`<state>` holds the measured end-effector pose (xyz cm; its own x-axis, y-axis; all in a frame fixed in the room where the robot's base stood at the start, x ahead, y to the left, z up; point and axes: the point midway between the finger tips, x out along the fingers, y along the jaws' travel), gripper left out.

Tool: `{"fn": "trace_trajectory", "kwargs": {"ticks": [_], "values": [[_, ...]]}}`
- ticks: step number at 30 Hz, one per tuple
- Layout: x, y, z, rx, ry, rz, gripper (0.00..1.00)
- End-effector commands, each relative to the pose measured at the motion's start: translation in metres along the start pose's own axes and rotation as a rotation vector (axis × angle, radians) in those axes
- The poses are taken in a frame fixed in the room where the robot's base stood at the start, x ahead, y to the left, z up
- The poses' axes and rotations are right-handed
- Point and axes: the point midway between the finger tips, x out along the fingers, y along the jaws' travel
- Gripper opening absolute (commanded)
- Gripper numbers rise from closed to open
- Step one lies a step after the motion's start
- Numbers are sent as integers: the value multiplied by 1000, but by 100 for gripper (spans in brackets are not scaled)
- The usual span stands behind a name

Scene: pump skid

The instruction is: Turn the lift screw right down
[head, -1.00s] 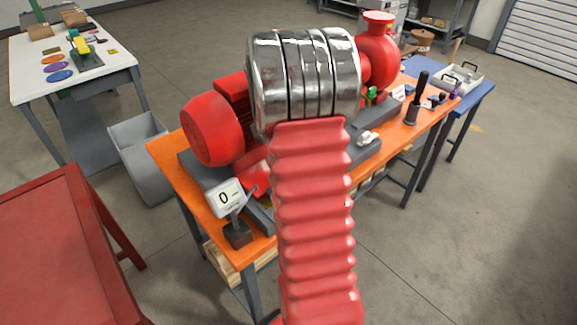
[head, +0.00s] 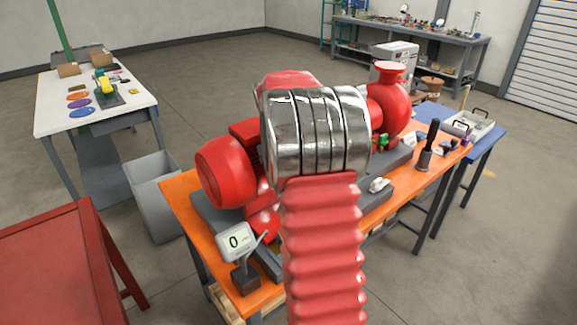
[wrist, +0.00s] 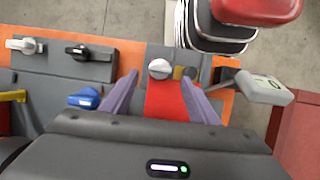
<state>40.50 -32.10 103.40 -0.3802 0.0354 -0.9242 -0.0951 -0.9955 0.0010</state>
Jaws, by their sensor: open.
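In the wrist view a round silver screw head (wrist: 160,68) with a bar or slot across it shows beyond my fingertips. It looks like the lift screw, though I cannot be sure. My gripper (wrist: 162,82) is open, its two purple fingers apart with a red surface (wrist: 168,100) visible between them. The screw head lies roughly centred ahead of the gap, and the fingers do not appear to touch it. In the head view my arm hides the gripper and the screw. A red motor (head: 222,172) and a red pump (head: 392,105) stand on the orange bench (head: 180,205).
A display reading 0 (head: 236,242) stands on the bench's near end; it also shows right of my gripper in the wrist view (wrist: 264,87). A grey bin (head: 152,195) stands left of the bench.

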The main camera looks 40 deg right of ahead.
Motion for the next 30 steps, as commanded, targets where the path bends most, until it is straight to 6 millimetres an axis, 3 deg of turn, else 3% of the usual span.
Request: {"fn": "trace_trajectory", "kwargs": {"ticks": [9, 15, 30], "values": [[-50, 0, -1, -1, 2, 1, 55], [-69, 0, -2, -1, 2, 1, 55], [-74, 0, -1, -1, 1, 0, 55]]}}
